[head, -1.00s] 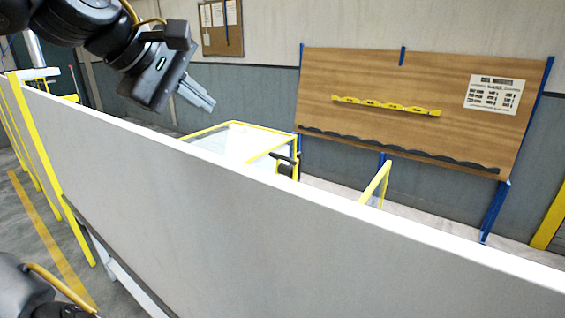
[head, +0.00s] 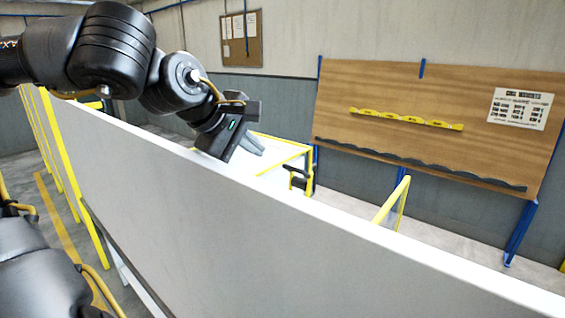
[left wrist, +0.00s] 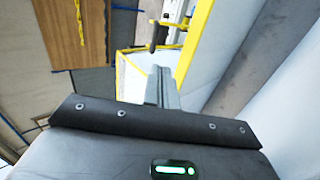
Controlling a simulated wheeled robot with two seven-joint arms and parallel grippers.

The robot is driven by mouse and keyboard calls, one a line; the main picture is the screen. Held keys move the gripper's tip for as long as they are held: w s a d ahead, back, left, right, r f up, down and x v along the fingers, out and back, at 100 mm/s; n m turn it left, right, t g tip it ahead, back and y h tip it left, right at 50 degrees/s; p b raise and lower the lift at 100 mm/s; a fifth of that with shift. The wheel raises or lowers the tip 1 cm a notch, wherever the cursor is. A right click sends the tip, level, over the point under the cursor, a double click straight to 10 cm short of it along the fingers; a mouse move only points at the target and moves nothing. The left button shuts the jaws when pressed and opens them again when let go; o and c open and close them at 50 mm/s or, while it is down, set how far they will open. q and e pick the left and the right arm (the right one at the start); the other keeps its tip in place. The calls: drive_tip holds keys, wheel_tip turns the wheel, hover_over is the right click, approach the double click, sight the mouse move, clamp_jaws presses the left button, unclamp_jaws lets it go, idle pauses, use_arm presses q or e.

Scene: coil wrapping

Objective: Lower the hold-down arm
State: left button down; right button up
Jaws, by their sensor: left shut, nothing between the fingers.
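My left gripper (head: 254,146) reaches over the top of a long white-grey panel in the head view. Its fingers are together and empty; they also show in the left wrist view (left wrist: 162,88). Beyond them is a yellow-framed enclosure with a pale top (head: 272,150). A black handle-like part (head: 298,178) is at its near right corner, apart from the fingers. A dark handle-like part (left wrist: 158,36) shows past the fingertips in the left wrist view. I cannot tell whether either belongs to the hold-down arm. My right gripper is not in view.
The long panel (head: 250,230) crosses the view below my left arm. A slanted yellow bar (head: 393,200) stands behind it. A wooden board (head: 430,90) with a yellow strip and a dark wavy strip is at the back right. Floor shows behind the panel.

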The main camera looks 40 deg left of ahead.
use_arm(q)
drive_tip(key=p+x, duration=0.3)
drive_tip(key=x, duration=0.8)
drive_tip(key=shift+w+a, duration=0.1)
drive_tip(key=shift+w, duration=0.1)
